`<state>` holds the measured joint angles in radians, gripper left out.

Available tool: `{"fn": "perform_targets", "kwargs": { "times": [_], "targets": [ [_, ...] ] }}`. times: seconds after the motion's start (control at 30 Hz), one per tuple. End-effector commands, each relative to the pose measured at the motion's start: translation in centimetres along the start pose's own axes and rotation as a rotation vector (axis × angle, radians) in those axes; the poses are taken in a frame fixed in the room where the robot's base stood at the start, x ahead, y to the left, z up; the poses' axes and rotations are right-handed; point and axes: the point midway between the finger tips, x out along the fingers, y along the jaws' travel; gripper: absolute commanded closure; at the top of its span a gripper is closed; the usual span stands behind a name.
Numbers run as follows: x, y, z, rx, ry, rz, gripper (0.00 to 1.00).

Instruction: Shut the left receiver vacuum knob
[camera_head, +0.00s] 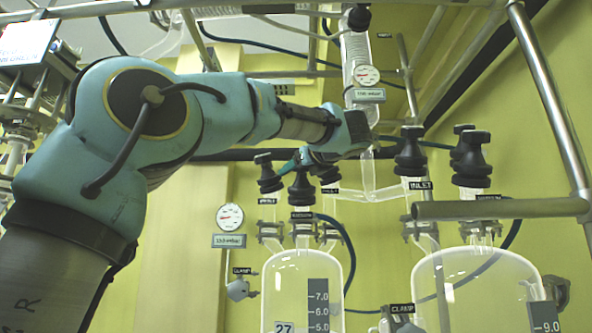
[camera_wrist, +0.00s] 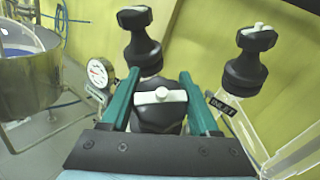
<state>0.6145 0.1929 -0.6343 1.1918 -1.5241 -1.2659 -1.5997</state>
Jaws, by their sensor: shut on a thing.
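The left receiver (camera_head: 300,277) is a clear glass vessel with several black knobs on its top. My gripper (camera_head: 303,166) is over the front middle knob (camera_head: 301,190), its teal fingers pointing down. In the wrist view my gripper (camera_wrist: 159,78) has one finger on each side of this black knob (camera_wrist: 160,113), shut on it. A white bar lies across the knob's top, roughly level in that view. The small label below this knob is too small to read. The finger contact is partly hidden in the head view.
Close by stand a left knob (camera_head: 268,178) and, in the wrist view, a knob (camera_wrist: 250,62) near an INLET label (camera_wrist: 222,105). A second glass vessel (camera_head: 470,277) stands at right. A metal rail (camera_head: 500,208) crosses in front. A round gauge (camera_head: 230,217) hangs at left.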

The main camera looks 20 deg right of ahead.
Motion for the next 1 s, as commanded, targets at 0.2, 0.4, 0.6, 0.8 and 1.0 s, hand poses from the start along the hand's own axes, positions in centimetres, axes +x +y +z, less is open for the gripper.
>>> {"fn": "perform_targets", "kwargs": {
  "times": [0.2, 0.4, 0.6, 0.8, 1.0],
  "targets": [
    [0.0, 0.0, -0.1, 0.004, 0.000, -0.008, 0.94],
    [-0.1, 0.0, -0.3, 0.030, -0.002, -0.066, 0.94],
    [-0.1, -0.3, -0.4, 0.091, -0.003, -0.186, 0.94],
    [-0.2, -0.8, -0.1, 0.174, -0.002, -0.350, 0.94],
    [-0.3, -1.4, 0.4, 0.261, 0.001, -0.518, 0.94]
  ]
}}
